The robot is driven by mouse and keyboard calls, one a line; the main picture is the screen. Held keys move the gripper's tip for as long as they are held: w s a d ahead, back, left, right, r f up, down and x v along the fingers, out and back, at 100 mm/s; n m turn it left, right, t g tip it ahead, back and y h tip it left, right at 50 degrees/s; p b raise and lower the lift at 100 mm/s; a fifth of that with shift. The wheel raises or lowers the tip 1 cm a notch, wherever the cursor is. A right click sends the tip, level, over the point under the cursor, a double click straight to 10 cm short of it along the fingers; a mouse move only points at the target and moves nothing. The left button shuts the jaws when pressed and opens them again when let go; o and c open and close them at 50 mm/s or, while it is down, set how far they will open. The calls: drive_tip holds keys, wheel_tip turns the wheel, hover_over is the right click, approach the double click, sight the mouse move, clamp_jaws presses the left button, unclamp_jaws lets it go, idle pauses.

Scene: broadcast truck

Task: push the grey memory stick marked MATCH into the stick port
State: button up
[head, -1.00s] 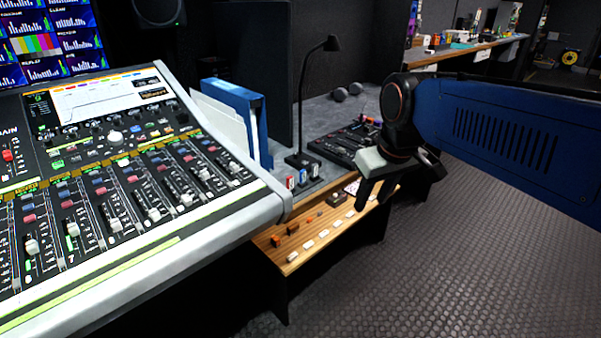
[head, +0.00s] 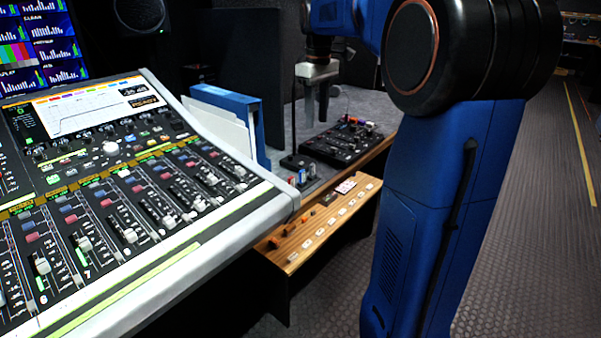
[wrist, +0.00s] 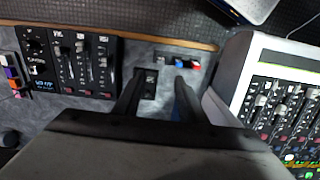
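I make out a red one (wrist: 196,66), a blue one (wrist: 180,63) and a duller, greyish one (wrist: 162,60). No MATCH marking is legible. They also show, tiny, in the head view, including the blue one (head: 302,177). My gripper (head: 316,118) is above the desk, pointing down, fingers apart and empty. In the wrist view my gripper (wrist: 156,84) has its fingers either side of a small black block (wrist: 150,82) with faint lettering. I cannot tell whether that is the stick port.
A black control panel (head: 344,145) lies to the right. Blue and white binders (head: 235,110) and the mixing console (head: 120,190) are at left. A wooden shelf (head: 320,222) runs below the desk.

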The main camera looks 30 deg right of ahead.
approach(312, 164)
drive_tip(key=f, duration=0.5)
drive_tip(key=shift+s+d+f, duration=0.1)
drive_tip(key=shift+d+f, duration=0.05)
drive_tip(key=shift+d, duration=0.15)
drive_tip(key=shift+a+f, duration=0.15)
drive_tip(key=shift+f, duration=1.25)
drive_tip(key=shift+a+f, duration=0.15)
drive_tip(key=shift+f, duration=1.2)
drive_tip(key=shift+c, duration=0.7)
clamp_jaws()
